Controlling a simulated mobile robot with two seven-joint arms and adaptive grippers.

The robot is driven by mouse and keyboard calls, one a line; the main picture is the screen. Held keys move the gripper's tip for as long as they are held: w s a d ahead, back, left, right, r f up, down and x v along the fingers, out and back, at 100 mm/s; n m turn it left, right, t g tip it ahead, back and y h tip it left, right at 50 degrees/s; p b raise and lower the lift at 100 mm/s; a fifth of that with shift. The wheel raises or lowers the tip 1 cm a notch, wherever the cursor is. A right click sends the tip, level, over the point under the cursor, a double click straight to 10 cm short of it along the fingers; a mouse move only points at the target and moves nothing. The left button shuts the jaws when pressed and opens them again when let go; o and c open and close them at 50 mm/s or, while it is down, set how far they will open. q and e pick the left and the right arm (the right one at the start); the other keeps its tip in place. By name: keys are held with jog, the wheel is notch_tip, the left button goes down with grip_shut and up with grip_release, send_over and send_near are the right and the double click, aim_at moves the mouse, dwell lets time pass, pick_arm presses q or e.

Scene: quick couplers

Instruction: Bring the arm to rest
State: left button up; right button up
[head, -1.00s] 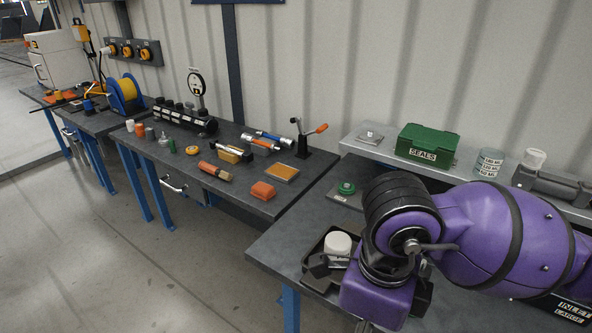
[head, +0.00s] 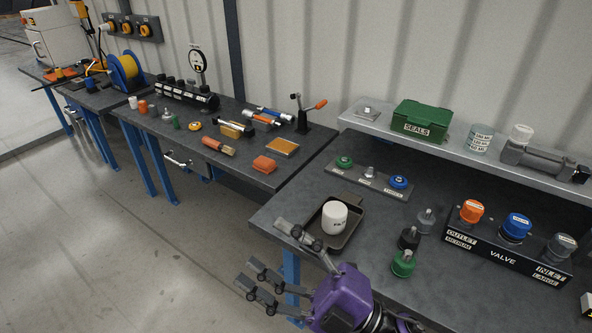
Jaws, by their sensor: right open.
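My right gripper (head: 268,255) is at the bottom centre of the head view, with its purple wrist (head: 343,300) behind it. Its grey fingers are spread wide and nothing is between them. It hangs over the near left edge of the right workbench (head: 390,290), in front of a dark tray (head: 345,240) with a white cup (head: 334,217) in it. One finger overlaps the tray's near side in the picture; I cannot tell whether they touch. My left gripper is not in view.
A black valve block (head: 495,246) with orange, blue and grey couplers stands at right. Loose green (head: 403,263), black and grey couplers stand left of it. A coupler rack (head: 370,182) lies behind the tray. A shelf holds a green SEALS box (head: 422,119). The floor at left is clear.

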jog(key=w+d+f+m+t+h, duration=0.1)
jog(key=d+f+m+t+h, duration=0.2)
jog(key=d+f+m+h, duration=0.6)
jog(key=w+d+f+m+t+h, duration=0.1)
jog(key=d+f+m+t+h, duration=0.2)
jog(key=d+f+m+h, duration=0.55)
jog(key=s+d+f+m+g+h, duration=0.1)
jog(key=s+d+f+m+g, duration=0.1)
jog(key=s+f, duration=0.6)
jog(key=s+d+f+m+g+h+p, duration=0.1)
jog(key=s+d+f+m+g+h, duration=0.1)
jog(key=s+f, duration=0.7)
notch_tip(320, 180, down, 5)
jog(key=d+m+g, duration=0.1)
jog(key=m+g, duration=0.1)
jog(key=shift+d+m+g, duration=0.3)
jog(key=shift+m+g, duration=0.05)
jog(key=shift+g, duration=0.05)
jog(key=shift+s, duration=0.1)
